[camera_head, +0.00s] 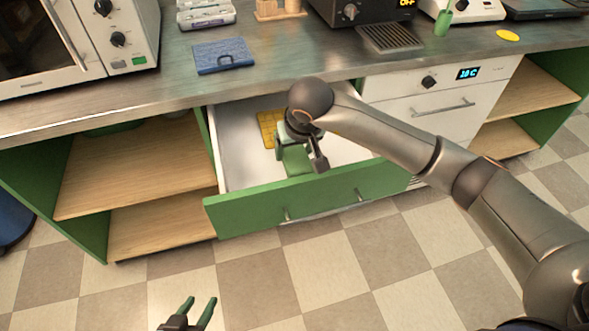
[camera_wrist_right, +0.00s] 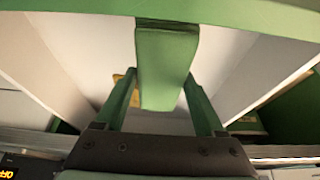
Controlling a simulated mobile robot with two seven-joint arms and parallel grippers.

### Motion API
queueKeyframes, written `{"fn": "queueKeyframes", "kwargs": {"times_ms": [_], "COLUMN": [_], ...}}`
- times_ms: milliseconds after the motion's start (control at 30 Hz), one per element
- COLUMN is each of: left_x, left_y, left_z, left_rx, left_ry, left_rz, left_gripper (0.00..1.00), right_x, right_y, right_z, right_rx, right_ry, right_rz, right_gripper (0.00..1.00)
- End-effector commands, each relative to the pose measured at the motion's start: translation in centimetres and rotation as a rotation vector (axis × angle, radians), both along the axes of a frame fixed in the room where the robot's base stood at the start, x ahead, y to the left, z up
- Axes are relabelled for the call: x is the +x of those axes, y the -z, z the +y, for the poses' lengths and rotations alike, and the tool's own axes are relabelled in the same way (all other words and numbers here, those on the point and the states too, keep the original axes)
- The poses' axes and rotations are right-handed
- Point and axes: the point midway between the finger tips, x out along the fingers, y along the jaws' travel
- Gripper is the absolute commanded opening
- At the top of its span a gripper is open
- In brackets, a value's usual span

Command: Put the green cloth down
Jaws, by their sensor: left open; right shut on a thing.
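The green cloth (camera_head: 297,160) is a folded flat piece inside the open drawer, close behind the green drawer front (camera_head: 310,197). My right gripper (camera_head: 296,146) reaches down into the drawer and is shut on the cloth. In the right wrist view the cloth (camera_wrist_right: 166,65) lies between the two green fingers of the gripper (camera_wrist_right: 162,90). I cannot tell whether the cloth touches the drawer bottom. My left gripper (camera_head: 199,303) is open and empty, low over the floor, far from the drawer.
A yellow cloth (camera_head: 268,127) lies in the drawer, partly hidden behind my right gripper. A blue cloth (camera_head: 223,56) lies on the counter (camera_head: 290,62) above. The left part of the drawer bottom (camera_head: 238,150) is bare. Open shelves (camera_head: 140,165) stand to the left.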

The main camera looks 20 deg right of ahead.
Motion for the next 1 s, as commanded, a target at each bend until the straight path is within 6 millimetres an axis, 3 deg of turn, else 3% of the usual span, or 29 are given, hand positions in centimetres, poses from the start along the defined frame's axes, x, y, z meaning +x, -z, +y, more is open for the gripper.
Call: {"fn": "queueKeyframes", "kwargs": {"times_ms": [100, 333, 533, 933, 967, 1000], "left_x": [-0.1, -0.4, -0.6, -0.6, -0.6, -0.6], "left_y": [0.2, 0.7, 1.2, 1.6, 1.5, 1.4], "left_z": [0.1, 0.2, 0.3, 0.4, 0.4, 0.4], "left_rx": [0.002, 0.004, 0.006, 0.008, 0.008, 0.008], "left_ry": [-0.001, -0.002, -0.002, -0.003, -0.003, -0.003], "left_rz": [0.001, 0.009, 0.014, 0.014, 0.013, 0.013], "left_gripper": [0.5, 0.5, 0.5, 0.5, 0.5, 0.5], "right_x": [-0.1, 0.0, 0.0, 0.1, 0.1, 0.1], "right_y": [2.3, 3.9, 6.8, 7.5, 7.5, 7.4], "right_z": [0.1, 0.0, 0.1, 0.0, 0.0, 0.0], "right_rx": [0.002, 0.002, 0.002, 0.001, 0.001, 0.001], "right_ry": [0.0, 0.0, 0.0, 0.0, -0.001, 0.0], "right_rz": [0.003, 0.0, 0.002, -0.003, -0.002, -0.002], "right_gripper": [0.19, 0.19, 0.19, 0.19, 0.72, 0.77]}}
